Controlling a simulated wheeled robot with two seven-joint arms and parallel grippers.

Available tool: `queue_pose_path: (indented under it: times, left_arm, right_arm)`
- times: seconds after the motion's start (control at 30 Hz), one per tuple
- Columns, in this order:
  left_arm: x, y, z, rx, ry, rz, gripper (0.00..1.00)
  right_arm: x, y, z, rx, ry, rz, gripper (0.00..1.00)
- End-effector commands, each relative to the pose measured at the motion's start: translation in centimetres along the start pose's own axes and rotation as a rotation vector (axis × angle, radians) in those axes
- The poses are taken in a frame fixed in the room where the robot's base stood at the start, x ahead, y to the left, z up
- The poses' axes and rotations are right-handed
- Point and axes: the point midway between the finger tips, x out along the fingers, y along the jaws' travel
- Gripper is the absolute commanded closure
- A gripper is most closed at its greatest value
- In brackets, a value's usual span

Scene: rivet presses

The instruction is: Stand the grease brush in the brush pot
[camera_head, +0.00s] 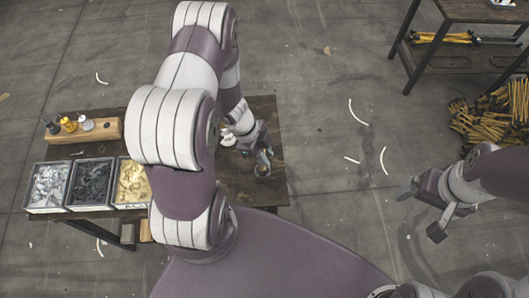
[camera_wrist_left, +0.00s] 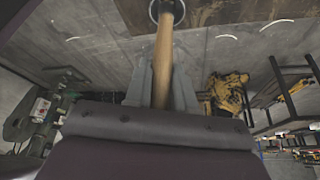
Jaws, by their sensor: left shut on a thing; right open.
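My left gripper (camera_head: 262,152) is over the right part of the worktable. It is shut on the wooden handle of the grease brush (camera_wrist_left: 165,50), which shows between the fingers in the left wrist view. The brush pot (camera_head: 263,171) is a small round vessel just below this gripper. Its pale rim (camera_wrist_left: 153,10) rings the far end of the brush at the top edge of the left wrist view. The bristles are hidden, and I cannot tell how deep the brush reaches. My right gripper (camera_head: 422,211) is open and empty over the floor at the right.
The dark worktable (camera_head: 270,118) holds several grey bins of parts (camera_head: 47,187) at the left and a wooden block with small bottles (camera_head: 84,130) behind them. My left arm hides the table's middle. A shelf (camera_head: 455,62) and a yellow pile (camera_head: 495,113) stand at the right.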

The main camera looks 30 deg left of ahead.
Motion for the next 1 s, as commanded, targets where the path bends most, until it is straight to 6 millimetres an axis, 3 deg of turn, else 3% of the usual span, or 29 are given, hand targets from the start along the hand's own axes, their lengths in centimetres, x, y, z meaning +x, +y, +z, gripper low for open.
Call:
queue_pose_path:
  times: [0.07,0.1,0.17,0.43,0.57,0.9,1.0]
  left_arm:
    - [0.0,0.0,0.0,0.000,0.000,0.000,1.00]
    - [0.0,0.0,0.0,0.000,0.000,0.000,0.66]
    - [0.0,0.0,0.0,0.000,0.000,0.000,0.47]
    - [-0.1,0.0,0.0,0.000,0.000,0.000,0.46]
    - [-1.2,-0.1,0.0,0.000,0.000,-0.002,0.46]
    - [-9.9,-0.1,-0.1,0.001,-0.001,-0.005,0.46]
    - [-11.6,-0.1,-0.1,0.000,0.000,-0.003,0.46]
  right_arm:
    - [0.0,0.0,0.0,0.000,0.000,0.000,0.05]
    - [0.0,0.0,0.0,0.000,0.000,0.000,0.05]
    - [0.0,0.0,0.0,0.000,0.000,0.000,0.05]
    - [0.0,0.0,0.0,0.000,0.000,0.000,0.05]
    - [-0.3,0.0,0.0,0.000,0.000,0.000,0.05]
    - [-2.0,0.0,-0.2,0.000,0.000,0.000,0.05]
    - [-2.2,0.0,-0.3,0.000,0.000,0.000,0.05]
